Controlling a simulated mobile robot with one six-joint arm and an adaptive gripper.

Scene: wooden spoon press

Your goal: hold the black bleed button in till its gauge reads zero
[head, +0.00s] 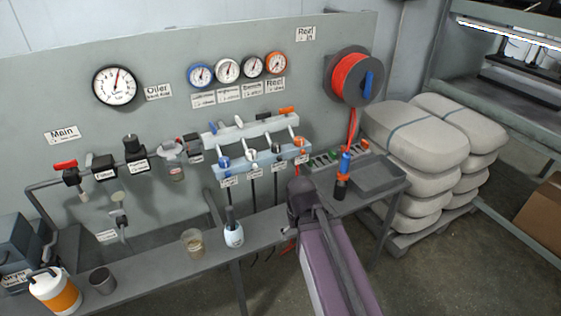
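A pale blue manifold bar (258,160) on the grey panel carries a row of coloured fittings. The black fitting (277,149) sits between the white one (251,155) and the orange one; it appears to be the black bleed button. Whether it is pressed in cannot be told at this size. The black-rimmed gauge (252,66) is third in the row above; its needle reading is too small to make out. My purple arm rises from the bottom edge and its dark joint stands in front of the bench, below and right of the manifold. No gripper fingers show.
A narrow grey bench (150,268) runs under the panel, with a white-and-orange jug (54,293), cups and a white bottle (233,235). A red hose reel (350,76) hangs at right, above a tray (375,178). Stacked sacks (415,135) stand right.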

